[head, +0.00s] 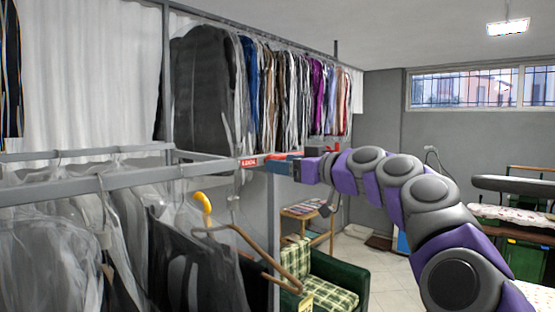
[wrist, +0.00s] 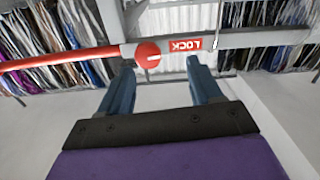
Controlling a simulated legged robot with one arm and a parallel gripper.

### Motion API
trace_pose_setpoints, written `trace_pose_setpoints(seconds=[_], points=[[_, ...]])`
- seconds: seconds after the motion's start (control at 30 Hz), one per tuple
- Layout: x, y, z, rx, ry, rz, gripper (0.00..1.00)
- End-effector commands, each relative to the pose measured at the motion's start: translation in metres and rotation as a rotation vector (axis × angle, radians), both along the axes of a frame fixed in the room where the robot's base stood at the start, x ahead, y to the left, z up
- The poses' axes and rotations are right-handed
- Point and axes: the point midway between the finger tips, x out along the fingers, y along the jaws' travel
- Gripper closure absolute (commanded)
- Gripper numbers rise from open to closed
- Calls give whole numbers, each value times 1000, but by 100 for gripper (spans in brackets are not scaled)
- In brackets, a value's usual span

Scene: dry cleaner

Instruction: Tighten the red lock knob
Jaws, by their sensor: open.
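The red lock knob (wrist: 148,54) is round and sits on a grey rail, beside a red label reading LOCK (wrist: 185,44), mirrored in the wrist view. My gripper (wrist: 160,62) has its two blue fingers spread, one on each side below the knob. The knob appears between the fingertips, nearer the left one; I cannot tell whether they touch it. In the head view the LOCK label (head: 249,162) is at the rail's end, and my gripper (head: 280,165) reaches it from the right. The knob is not clear there.
A red bar (wrist: 60,60) runs left from the knob. Bagged clothes (head: 215,95) hang behind the rail (head: 130,178). A yellow-topped hanger (head: 203,203) hangs below it. A green plaid armchair (head: 335,280) stands on the floor to the right.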

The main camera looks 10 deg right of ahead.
Motion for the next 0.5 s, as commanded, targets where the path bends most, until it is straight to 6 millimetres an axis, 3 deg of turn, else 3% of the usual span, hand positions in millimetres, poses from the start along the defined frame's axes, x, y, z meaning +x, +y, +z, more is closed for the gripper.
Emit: trace_pose_setpoints(seconds=[0.23, 0.5], points=[[31, -3, -1, 13, 2, -3, 36], [41, 12, 0, 11, -2, -3, 36]])
